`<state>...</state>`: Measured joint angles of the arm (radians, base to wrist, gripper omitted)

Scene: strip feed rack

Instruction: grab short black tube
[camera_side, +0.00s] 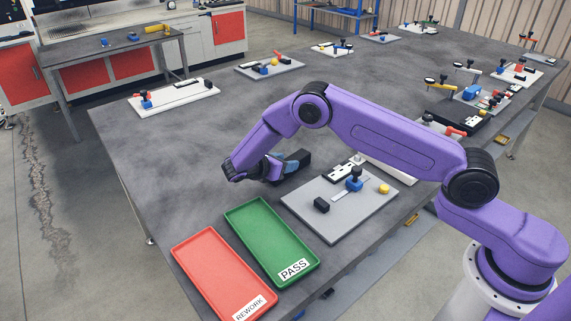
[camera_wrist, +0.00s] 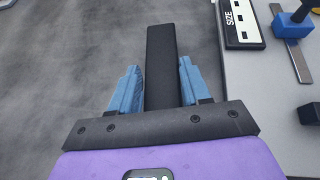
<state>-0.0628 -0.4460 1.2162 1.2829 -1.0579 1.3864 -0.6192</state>
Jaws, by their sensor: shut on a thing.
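A black square-sided tube (camera_side: 299,157) is in my gripper (camera_side: 285,165), held near the table between the plate and the far end of the work area. The wrist view shows the tube (camera_wrist: 161,55) running straight out between two blue fingers (camera_wrist: 160,85), which are closed on its sides. Its near end is hidden by the gripper body. I cannot tell whether it touches the table. A small black block (camera_side: 321,205) lies apart on the grey plate (camera_side: 325,228); part of it also shows at the right of the wrist view (camera_wrist: 309,113).
The plate carries a white size gauge (camera_side: 341,173), a blue clamp with a black knob (camera_side: 354,184) and a yellow cylinder (camera_side: 384,188). A green PASS tray (camera_side: 241,222) and a red REWORK tray (camera_side: 190,255) stand empty at the front left.

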